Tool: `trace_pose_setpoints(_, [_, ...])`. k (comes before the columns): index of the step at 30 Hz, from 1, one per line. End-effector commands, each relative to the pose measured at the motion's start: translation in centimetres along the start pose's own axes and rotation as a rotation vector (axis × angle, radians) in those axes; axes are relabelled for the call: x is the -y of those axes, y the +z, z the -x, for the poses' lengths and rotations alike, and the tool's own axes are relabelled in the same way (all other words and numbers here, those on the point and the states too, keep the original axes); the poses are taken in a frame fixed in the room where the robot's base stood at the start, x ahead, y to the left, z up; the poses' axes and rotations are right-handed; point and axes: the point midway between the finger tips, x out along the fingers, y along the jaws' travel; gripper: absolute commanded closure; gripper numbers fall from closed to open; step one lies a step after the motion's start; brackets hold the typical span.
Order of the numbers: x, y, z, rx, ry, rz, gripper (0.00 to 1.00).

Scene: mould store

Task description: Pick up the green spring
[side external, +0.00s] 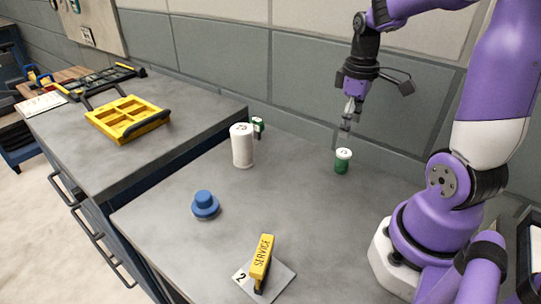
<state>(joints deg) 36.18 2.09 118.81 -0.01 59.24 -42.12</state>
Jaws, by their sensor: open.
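A short green cylinder with a white top (342,164) stands upright on the grey bench at the back, near my arm. A second small green and white piece (258,125) is farther back, behind a white cylinder; its lower part is hidden. No coil shape can be made out on either green piece, so I cannot tell which is the spring. My gripper (346,127) points down above the nearer green cylinder, apart from it. It is open and nothing shows between its fingers.
A tall white cylinder (242,147) stands to the left. A blue knobbed piece (205,206) and a yellow "SERVICE" block (262,262) on a plate lie nearer the front. A yellow tray (128,119) is on the left bench. The wall is close behind; the bench middle is clear.

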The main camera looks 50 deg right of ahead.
Motion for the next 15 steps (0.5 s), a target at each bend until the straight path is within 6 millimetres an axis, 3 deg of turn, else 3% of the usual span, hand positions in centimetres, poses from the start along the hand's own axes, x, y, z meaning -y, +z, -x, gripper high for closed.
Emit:
trace_pose_setpoints(3, [0.1, 0.1, -2.1, 0.003, -0.003, 0.001, 0.24])
trace_pose_setpoints(11, [0.2, 0.0, -4.8, 0.002, -0.002, 0.000, 0.24])
trace_pose_setpoints(15, [0.4, 0.0, -7.2, 0.003, -0.003, 0.000, 0.24])
